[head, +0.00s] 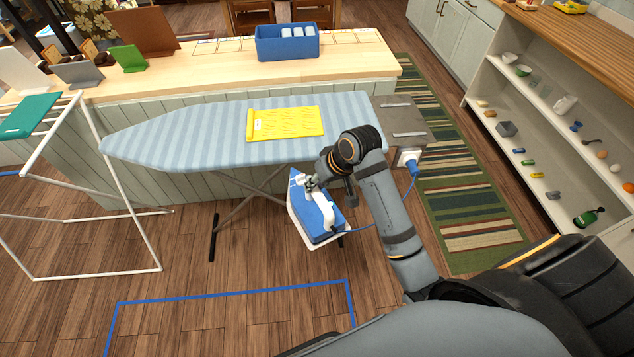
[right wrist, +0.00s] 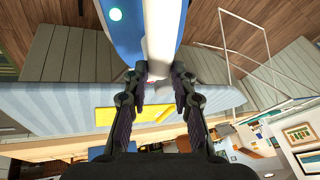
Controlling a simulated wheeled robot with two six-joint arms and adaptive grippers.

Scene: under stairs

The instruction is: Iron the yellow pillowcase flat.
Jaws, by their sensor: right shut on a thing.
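The yellow pillowcase (head: 285,123) lies on the blue-striped ironing board (head: 190,130), toward the board's right half. Wavy lines show on its surface and its left end looks folded or thicker. My right gripper (head: 312,184) is shut on the handle of a blue and white iron (head: 318,222). The iron hangs in front of the board's near edge, apart from the pillowcase. In the right wrist view the fingers (right wrist: 158,82) close on the iron's white handle (right wrist: 162,40), and the pillowcase (right wrist: 120,115) shows beyond. My left gripper is not in view.
A grey metal iron rest (head: 402,118) joins the board's right end, with a white socket (head: 408,158) and blue plug below. A white drying rack (head: 95,185) with a teal cloth (head: 30,116) stands left. A counter (head: 220,68) with a blue bin (head: 287,43) runs behind the board.

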